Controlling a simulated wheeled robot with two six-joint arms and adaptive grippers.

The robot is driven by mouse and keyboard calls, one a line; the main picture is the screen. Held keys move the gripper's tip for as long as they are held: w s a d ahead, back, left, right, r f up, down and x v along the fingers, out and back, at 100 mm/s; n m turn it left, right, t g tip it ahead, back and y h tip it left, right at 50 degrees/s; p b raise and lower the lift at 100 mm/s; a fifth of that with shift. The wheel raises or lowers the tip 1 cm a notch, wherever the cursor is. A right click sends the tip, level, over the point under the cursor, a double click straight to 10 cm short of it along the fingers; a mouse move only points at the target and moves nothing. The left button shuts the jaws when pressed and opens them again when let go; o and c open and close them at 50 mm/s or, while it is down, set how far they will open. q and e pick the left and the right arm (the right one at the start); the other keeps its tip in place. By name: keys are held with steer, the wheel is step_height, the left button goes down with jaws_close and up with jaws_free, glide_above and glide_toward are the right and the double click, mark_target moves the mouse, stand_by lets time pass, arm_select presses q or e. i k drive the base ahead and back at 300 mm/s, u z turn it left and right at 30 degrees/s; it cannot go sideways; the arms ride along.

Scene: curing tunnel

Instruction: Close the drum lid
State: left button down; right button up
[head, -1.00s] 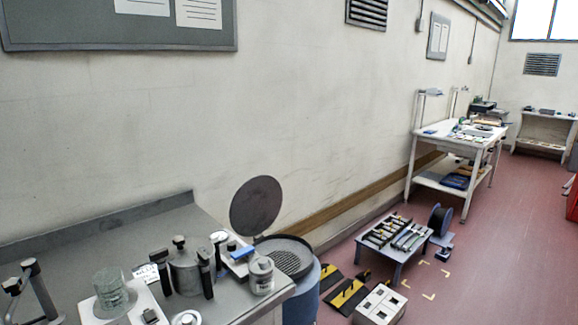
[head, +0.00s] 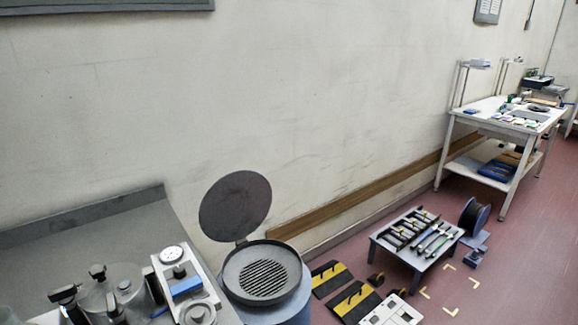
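The drum (head: 296,303) is a blue cylinder on the floor just right of the grey bench, with a dark rim and a slotted grate (head: 264,276) in its top. Its round dark lid (head: 236,205) stands open, hinged at the back of the rim and tilted up close to the wall. The drum's lower part is cut off by the bench and the picture edge.
The grey bench (head: 95,235) at left holds a metal pot (head: 118,296) and a scale-like device (head: 176,272). Right of the drum lie black-and-yellow pieces (head: 357,300) and a white box (head: 393,312). A low tool table (head: 418,238) and a cable reel (head: 474,217) stand farther right.

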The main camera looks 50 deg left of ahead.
mark_target(236, 205)
steer(key=i, duration=1.05)
steer(key=u, duration=1.1)
steer(key=i, duration=0.75)
steer(key=u, duration=0.75)
